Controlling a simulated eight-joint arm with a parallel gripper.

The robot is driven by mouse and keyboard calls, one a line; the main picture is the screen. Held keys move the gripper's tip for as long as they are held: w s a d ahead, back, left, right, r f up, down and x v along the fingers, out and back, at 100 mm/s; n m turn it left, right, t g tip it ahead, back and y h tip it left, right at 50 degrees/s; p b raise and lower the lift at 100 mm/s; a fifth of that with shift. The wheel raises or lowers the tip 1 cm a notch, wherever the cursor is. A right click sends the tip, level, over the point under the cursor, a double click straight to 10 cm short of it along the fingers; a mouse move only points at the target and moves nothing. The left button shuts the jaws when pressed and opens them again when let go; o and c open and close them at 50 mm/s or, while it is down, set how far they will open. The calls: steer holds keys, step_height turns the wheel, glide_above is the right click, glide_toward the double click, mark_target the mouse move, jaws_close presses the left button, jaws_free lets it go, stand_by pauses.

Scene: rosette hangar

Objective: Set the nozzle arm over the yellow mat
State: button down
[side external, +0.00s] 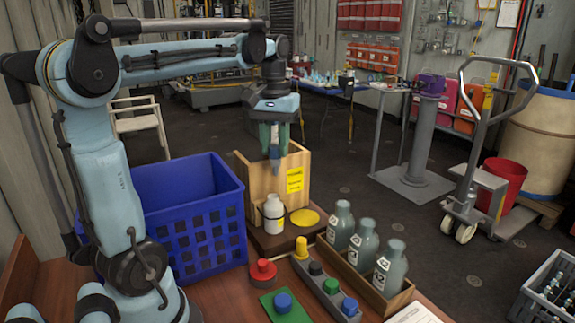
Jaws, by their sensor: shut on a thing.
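My gripper (275,150) points straight down in front of the wooden stand (292,172), which has a yellow label. Its greenish fingers are shut on a small grey piece (275,164), which looks like the nozzle arm; the fingers hide most of it. A white bottle (273,214) stands upright below the gripper, on the stand's brown base. The round yellow mat (306,217) lies on that base, just right of the bottle. The grey piece hangs above the bottle, left of the yellow mat in this view.
A blue crate (192,215) stands close on the left. A wooden tray (398,300) with three grey-green bottles is on the right. In front are a red knob (263,272), a blue knob on a green square (283,302) and a grey strip with several coloured knobs (327,290).

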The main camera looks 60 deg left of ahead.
steer(key=w+n, duration=0.7)
steer(key=n, duration=0.2)
steer(key=shift+w+a, duration=0.2)
steer(key=shift+w, duration=0.15)
steer(key=shift+w+n, duration=0.1)
steer(key=shift+n, duration=0.2)
steer(key=c, duration=0.8)
jaws_free()
step_height(320, 180, up, 12)
stand_by(0.3)
